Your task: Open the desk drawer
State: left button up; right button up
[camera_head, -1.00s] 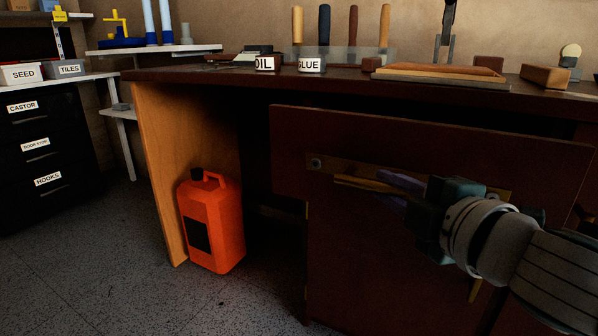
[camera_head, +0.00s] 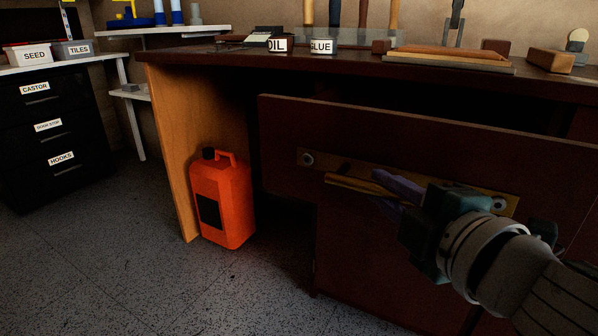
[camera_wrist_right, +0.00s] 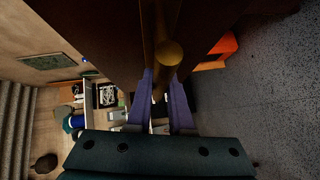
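The desk drawer (camera_head: 430,145) has a dark red-brown front that stands out from the desk (camera_head: 190,60), with a dark gap above it. A brass bar handle (camera_head: 345,184) sits on a brass plate across the front. My right gripper (camera_head: 382,187) reaches in from the right, with its purple fingers at the handle. In the right wrist view the fingers (camera_wrist_right: 162,88) lie on either side of the round brass handle (camera_wrist_right: 168,53) and appear closed on it. Their exact contact is partly hidden. My left gripper is not in view.
An orange jerrycan (camera_head: 222,200) stands on the floor beside the desk's wooden side panel. A black drawer cabinet (camera_head: 50,130) stands at the left. Tools and boxes labelled OIL and GLUE stand on the desk top. The floor in front is clear.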

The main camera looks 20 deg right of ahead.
jog(key=o, duration=0.4)
jog(key=shift+o, duration=0.2)
jog(key=s+r+p, duration=0.1)
jog(key=s, duration=0.9)
jog(key=shift+a+r, duration=0.3)
jog(key=shift+a, duration=0.05)
jog(key=shift+w, duration=0.1)
